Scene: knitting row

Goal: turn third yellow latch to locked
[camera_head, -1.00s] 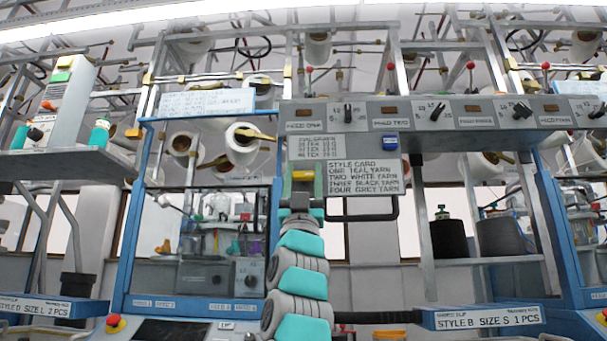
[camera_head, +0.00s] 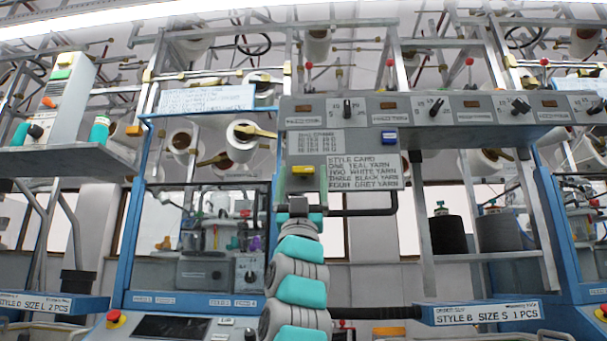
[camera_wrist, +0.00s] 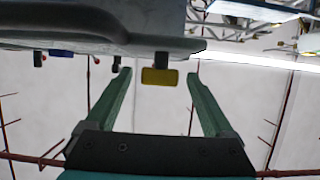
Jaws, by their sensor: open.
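A yellow latch (camera_head: 303,170) sits on the lower left of the grey control panel (camera_head: 340,145), its handle lying roughly level. In the wrist view the yellow latch (camera_wrist: 159,77) shows between the tips of my two green fingers, with space on both sides. My gripper (camera_wrist: 157,74) is open and holds nothing. Whether the fingers reach as deep as the latch cannot be told. No other yellow latch is clear on this panel.
A blue latch (camera_head: 389,136) is on the panel to the upper right. A style card (camera_head: 362,173) is right of the yellow latch. A dark bar (camera_head: 370,209) runs below the card. A row of black knobs (camera_head: 347,109) lines the beam above.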

